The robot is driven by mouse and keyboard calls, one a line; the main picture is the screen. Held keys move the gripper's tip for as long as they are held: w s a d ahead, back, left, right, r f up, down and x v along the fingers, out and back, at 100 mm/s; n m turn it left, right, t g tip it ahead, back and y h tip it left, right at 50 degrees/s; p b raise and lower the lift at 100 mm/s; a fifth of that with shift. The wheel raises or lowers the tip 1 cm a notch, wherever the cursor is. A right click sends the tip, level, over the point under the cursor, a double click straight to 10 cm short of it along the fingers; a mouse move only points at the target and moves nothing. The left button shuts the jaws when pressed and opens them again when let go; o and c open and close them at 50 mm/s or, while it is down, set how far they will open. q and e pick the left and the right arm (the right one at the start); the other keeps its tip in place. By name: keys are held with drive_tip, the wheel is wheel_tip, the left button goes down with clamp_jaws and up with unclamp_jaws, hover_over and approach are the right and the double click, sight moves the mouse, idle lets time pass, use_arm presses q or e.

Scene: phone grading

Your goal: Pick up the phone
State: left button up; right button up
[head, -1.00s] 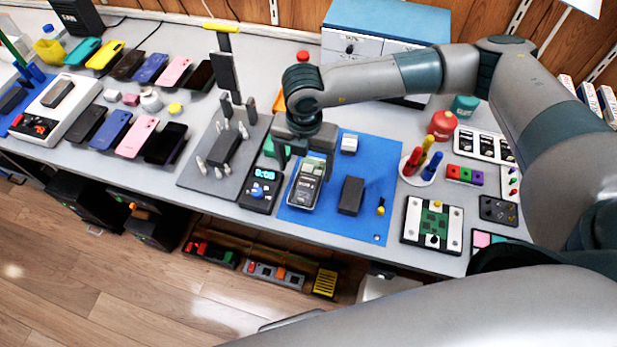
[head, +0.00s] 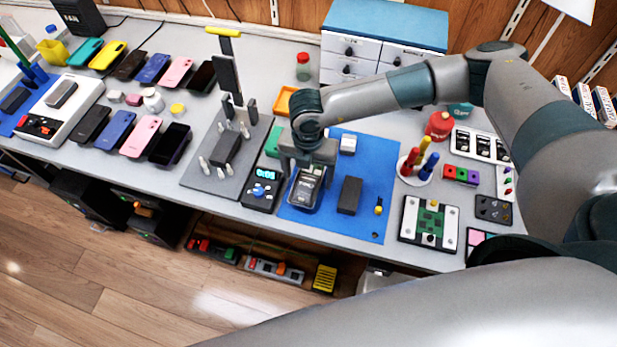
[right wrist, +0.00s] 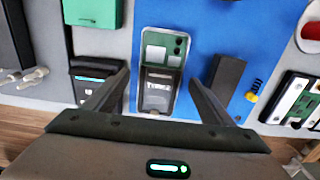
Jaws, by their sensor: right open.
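A phone with its inner parts showing, dark at one end with a green and grey board at the other, lies on the blue mat (head: 368,215). In the head view the phone (head: 305,193) is partly covered by my right gripper (head: 308,170). In the right wrist view the phone (right wrist: 159,75) lies between the two fingers of my right gripper (right wrist: 158,82), with gaps on both sides. The gripper is open and empty, over the phone. The height of the fingertips above the mat is hard to tell. My left gripper is not in view.
A dark block (head: 350,195) lies right of the phone. A black device with a lit display (head: 262,190) stands left. A grey stand (head: 205,175) is further left. A cup of coloured tools (head: 417,165) and a green board fixture (head: 429,220) are to the right.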

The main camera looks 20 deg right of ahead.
drive_tip(key=shift+f+b, duration=0.25)
drive_tip(key=shift+b, duration=0.05)
idle(0.6)
drive_tip(key=c, duration=1.2)
